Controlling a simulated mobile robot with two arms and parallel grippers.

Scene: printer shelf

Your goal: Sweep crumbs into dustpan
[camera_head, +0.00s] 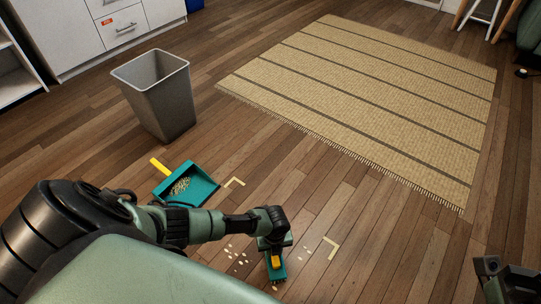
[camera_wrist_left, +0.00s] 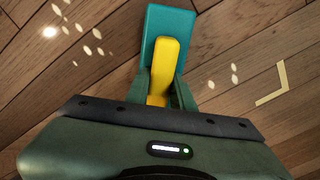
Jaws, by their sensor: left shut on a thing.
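A teal dustpan (camera_head: 197,184) with a yellow handle lies on the floor left of centre in the head view and holds a pile of crumbs (camera_head: 179,187). My left gripper (camera_head: 276,252) is shut on the yellow handle of a teal brush (camera_head: 276,272). In the left wrist view, the brush (camera_wrist_left: 170,28) extends beyond the gripper fingers (camera_wrist_left: 161,92). Loose crumbs (camera_head: 236,254) lie on the floor left of the brush, and a few more lie to its right. My right gripper (camera_head: 505,280) shows only partly at the lower right; its jaws are unclear.
A grey bin (camera_head: 158,97) stands behind the dustpan. Pale corner marks (camera_head: 233,182) lie on the floor beside the dustpan and right of the brush (camera_head: 331,247). A striped rug (camera_head: 370,100) covers the floor at the back. White drawers (camera_head: 115,25) stand at the back left.

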